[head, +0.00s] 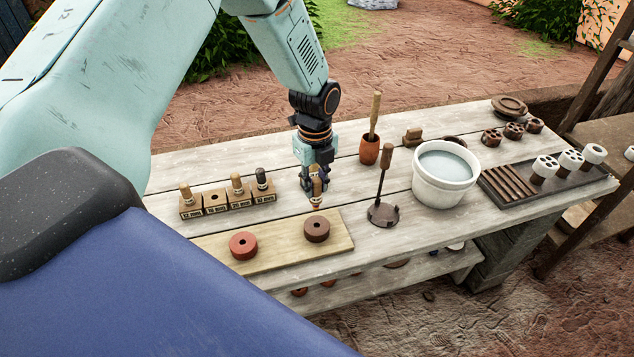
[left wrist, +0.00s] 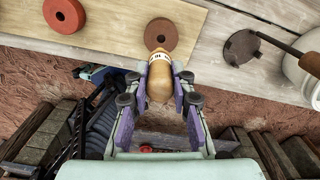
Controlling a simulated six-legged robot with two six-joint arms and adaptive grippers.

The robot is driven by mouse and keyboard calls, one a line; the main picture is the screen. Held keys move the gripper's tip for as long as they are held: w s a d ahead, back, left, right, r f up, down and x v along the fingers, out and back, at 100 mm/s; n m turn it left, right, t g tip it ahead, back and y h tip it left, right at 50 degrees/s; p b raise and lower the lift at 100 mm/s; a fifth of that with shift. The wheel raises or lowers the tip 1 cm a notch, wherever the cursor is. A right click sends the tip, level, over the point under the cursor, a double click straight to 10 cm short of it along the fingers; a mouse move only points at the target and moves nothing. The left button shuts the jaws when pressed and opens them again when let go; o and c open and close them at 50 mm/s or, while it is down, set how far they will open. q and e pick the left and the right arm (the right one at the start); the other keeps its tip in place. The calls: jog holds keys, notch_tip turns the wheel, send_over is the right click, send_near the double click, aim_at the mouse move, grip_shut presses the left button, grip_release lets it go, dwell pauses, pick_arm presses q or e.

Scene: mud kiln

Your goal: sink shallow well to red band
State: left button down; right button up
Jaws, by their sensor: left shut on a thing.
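My left gripper (head: 316,178) points down and is shut on a wooden-handled tool (head: 316,188); in the left wrist view its rounded tan handle (left wrist: 159,80) sits between the fingers, with a pale marked ring. Its lower end is just behind or above the dark brown disc (head: 317,228); I cannot tell whether they touch. That disc has a small centre hole and also shows in the left wrist view (left wrist: 160,35). A red disc (head: 243,245) lies to its left on the same pale board (head: 282,247). No red band is clear on the tool. My right gripper is out of view.
Labelled wooden blocks (head: 228,202) at the left hold several tools; one block's hole is empty. A dark stand with a wooden handle (head: 384,190), a white bucket of water (head: 444,175) and a clay cup (head: 370,149) stand to the right. The board's right end is clear.

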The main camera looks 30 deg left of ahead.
aim_at(318, 201)
pick_arm(q)
jog(key=shift+w+f+b, duration=0.1)
jog(key=shift+f+b, duration=0.4)
jog(key=shift+f, duration=0.4)
jog(key=shift+d+f+b, duration=0.2)
jog(key=shift+f+b, duration=0.45)
jog(key=shift+f, duration=0.35)
jog(key=shift+a+f+b, duration=0.2)
jog(key=shift+f+b, duration=0.75)
jog(key=shift+f, duration=0.3)
jog(key=shift+d, duration=0.2)
jog(key=shift+a+r, duration=0.1)
jog(key=shift+a, duration=0.05)
jog(key=shift+w+d, duration=0.15)
jog(key=shift+d, duration=0.05)
